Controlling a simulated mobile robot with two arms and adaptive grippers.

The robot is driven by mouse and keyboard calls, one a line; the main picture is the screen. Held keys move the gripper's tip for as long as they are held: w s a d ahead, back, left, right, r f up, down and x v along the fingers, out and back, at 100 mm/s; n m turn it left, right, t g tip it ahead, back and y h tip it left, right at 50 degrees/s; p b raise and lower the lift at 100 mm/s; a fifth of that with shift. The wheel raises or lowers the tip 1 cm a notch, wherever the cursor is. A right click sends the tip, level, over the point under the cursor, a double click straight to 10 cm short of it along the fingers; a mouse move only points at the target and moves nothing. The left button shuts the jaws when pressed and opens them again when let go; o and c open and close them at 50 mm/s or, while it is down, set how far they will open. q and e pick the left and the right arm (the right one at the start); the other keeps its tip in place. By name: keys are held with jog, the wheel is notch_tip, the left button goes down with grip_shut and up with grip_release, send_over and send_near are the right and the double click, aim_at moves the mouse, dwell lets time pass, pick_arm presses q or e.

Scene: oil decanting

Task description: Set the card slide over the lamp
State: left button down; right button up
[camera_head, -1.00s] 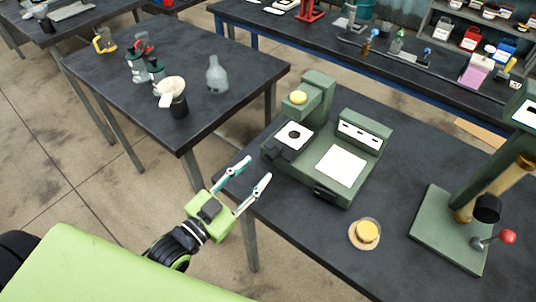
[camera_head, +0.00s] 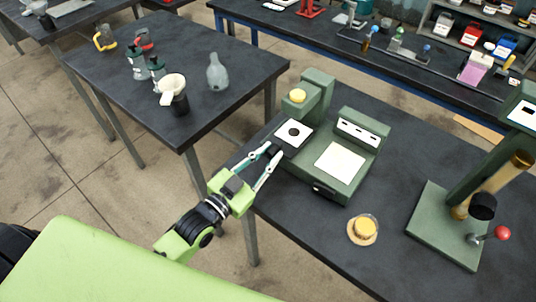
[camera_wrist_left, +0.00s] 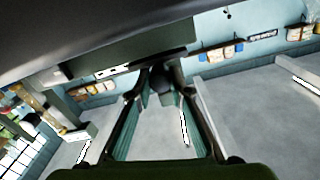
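The card slide (camera_head: 293,133) is a white plate with a dark round hole, at the left side of a green bench device (camera_head: 337,190). A dark handle (camera_head: 272,149) sticks out at its front left. My left gripper (camera_head: 273,151) reaches the handle from the lower left, its fingers drawn in on either side of it. In the left wrist view the fingers converge on a dark round part (camera_wrist_left: 161,80). The fingertip contact is partly hidden. A green column with a yellow cap (camera_head: 297,96) stands behind the plate. I cannot tell which part is the lamp. My right gripper is not in view.
A white square panel (camera_head: 340,160) lies on the device, right of the slide. A yellow-topped round dish (camera_head: 363,229) and a green stand with a red-knobbed lever (camera_head: 440,228) are on the same dark table. A second table (camera_head: 215,115) at the left holds glassware.

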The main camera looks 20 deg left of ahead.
pick_arm(q)
jog(key=s+d+p, duration=0.1)
jog(key=d, duration=0.3)
jog(key=s+d+p, duration=0.1)
jog(key=s+d, duration=0.1)
jog(key=d, duration=0.3)
jog(key=s+d+p, duration=0.1)
jog(key=s+d, duration=0.1)
jog(key=d, duration=0.3)
jog(key=shift+s+d, duration=0.1)
jog(key=shift+d, duration=0.1)
jog(key=c, duration=1.8)
grip_release()
jog(key=shift+c, duration=0.2)
jog(key=shift+d, duration=0.15)
jog(key=shift+s+a, duration=0.2)
jog(key=shift+s, duration=0.1)
jog(key=v, duration=1.1)
jog(key=shift+s, duration=0.25)
